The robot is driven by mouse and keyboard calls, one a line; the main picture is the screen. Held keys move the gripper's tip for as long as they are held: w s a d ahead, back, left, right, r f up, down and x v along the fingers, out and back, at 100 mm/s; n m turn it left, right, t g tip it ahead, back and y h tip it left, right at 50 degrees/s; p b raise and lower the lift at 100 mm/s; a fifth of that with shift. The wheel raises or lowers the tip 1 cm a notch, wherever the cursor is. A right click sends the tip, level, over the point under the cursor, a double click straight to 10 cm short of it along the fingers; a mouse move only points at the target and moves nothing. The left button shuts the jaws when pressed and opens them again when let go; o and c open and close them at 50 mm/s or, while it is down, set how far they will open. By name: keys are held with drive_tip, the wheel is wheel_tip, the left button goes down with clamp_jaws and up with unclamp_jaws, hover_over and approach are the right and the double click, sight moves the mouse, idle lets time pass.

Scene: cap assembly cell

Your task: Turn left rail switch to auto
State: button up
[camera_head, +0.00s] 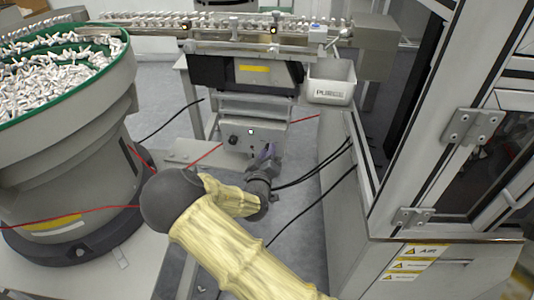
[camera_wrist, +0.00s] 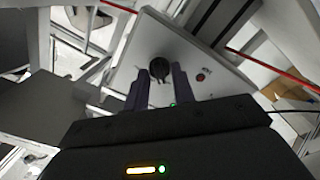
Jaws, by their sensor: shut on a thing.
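The rail control box (camera_head: 243,134) hangs below the vibrating rail, with a small lit green lamp on its face. In the wrist view, the dark round rail switch (camera_wrist: 160,66) sits on the grey box face (camera_wrist: 180,48), between my fingertips. My gripper (camera_head: 266,152) is at the lower right of the box in the head view; it also shows in the wrist view (camera_wrist: 159,76), shut on the switch knob. The switch is hidden behind my gripper in the head view, and its set position cannot be read.
A large bowl feeder (camera_head: 75,130) full of white parts stands at the left. A white bin (camera_head: 330,82) hangs right of the rail (camera_head: 215,35). A framed cabinet (camera_head: 390,170) closes off the right. Red and black cables run near the box.

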drive_tip(key=shift+m, duration=0.3)
drive_tip(key=m+b, duration=0.1)
drive_tip(key=m, duration=0.2)
drive_tip(key=shift+d, duration=0.1)
drive_tip(key=m+b, duration=1.1)
drive_tip(key=m, duration=0.3)
drive_tip(key=shift+d+f, duration=0.1)
drive_tip(key=shift+d, duration=0.05)
drive_tip(key=o, duration=1)
drive_tip(key=shift+s, duration=0.15)
